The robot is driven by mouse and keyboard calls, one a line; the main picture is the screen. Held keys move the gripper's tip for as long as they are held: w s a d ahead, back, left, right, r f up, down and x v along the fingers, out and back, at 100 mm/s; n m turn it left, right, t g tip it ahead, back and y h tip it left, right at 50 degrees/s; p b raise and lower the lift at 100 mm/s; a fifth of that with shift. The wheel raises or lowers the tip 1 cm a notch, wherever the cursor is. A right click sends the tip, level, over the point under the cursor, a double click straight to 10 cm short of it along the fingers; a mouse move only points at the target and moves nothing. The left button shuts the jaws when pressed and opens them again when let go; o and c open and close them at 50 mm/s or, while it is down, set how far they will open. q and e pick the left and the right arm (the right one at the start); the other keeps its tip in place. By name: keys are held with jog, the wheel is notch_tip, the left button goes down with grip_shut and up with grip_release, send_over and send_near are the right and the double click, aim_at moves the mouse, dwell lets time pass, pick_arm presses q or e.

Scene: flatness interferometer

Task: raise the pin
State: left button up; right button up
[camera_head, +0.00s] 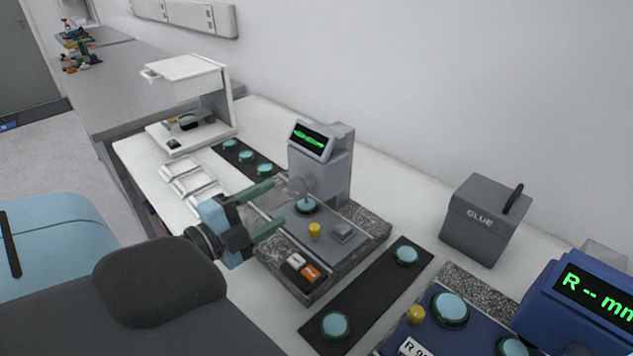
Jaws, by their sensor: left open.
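The grey instrument (320,175) with a green fringe pattern on its screen stands mid-bench on a speckled stone base. A teal disc (306,206) sits on its deck below a round, see-through part (303,188). A small yellow peg-like part (315,231) stands on the deck in front of the disc; I cannot tell for sure whether this is the pin. A grey block (343,232) is to its right. White and orange buttons (310,272) are at the front. My left gripper (278,203) is open and empty, its green fingers pointing at the disc from the left. My right gripper is not in view.
Black strips with teal discs lie on both sides, one strip at the right (365,300). A blue instrument (573,310) reading "R -- mm" stands at the right. A grey GLUE box (485,220) is behind. A white instrument (190,100) and pale trays (190,178) are at the left.

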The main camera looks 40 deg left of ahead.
aim_at(293, 191)
pick_arm(q)
jog(key=shift+s+a+r, duration=0.1)
jog(key=shift+a, duration=0.1)
jog(key=w, duration=0.6)
jog(key=shift+w+d+p, duration=0.2)
jog(key=shift+d+p, duration=0.1)
jog(key=shift+w, duration=0.65)
jog(key=shift+c, duration=0.3)
jog(key=c, duration=0.9)
